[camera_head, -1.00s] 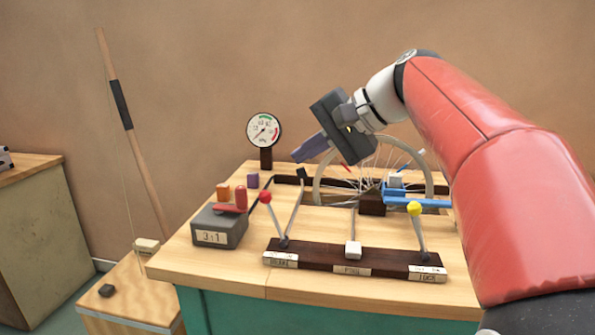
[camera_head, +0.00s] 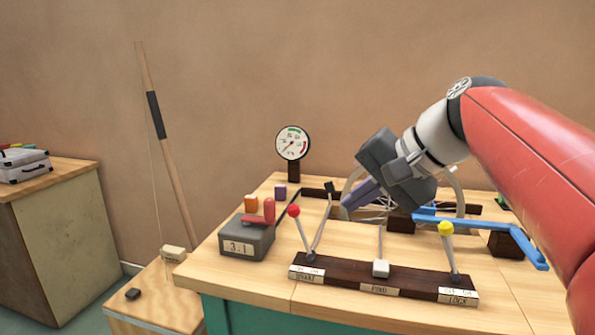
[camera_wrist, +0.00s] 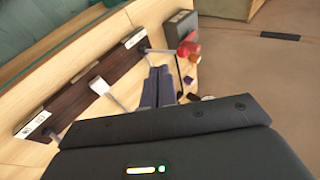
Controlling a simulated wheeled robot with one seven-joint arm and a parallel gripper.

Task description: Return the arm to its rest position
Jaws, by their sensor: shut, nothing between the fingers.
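My red arm reaches in from the right in the head view. My gripper (camera_head: 348,207) is shut and empty, held above the back of the workbench and pointing down to the left. In the wrist view its grey-purple fingers (camera_wrist: 158,86) lie together, with nothing between them. In the head view it stands in front of the spoked wheel (camera_head: 455,190) and hides much of it. The dark lever board (camera_head: 335,277) lies nearer the front, apart from the gripper, with a red-knobbed lever (camera_head: 294,211), a white-ended lever (camera_head: 380,267) and a yellow-knobbed lever (camera_head: 446,229).
A round gauge (camera_head: 293,143) stands at the back of the workbench (camera_head: 225,270). A grey box (camera_head: 247,238) with a red handle sits at the left. A blue crank (camera_head: 490,226) lies at the right. A pole (camera_head: 167,150) leans against the wall. A side cabinet (camera_head: 60,230) stands far left.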

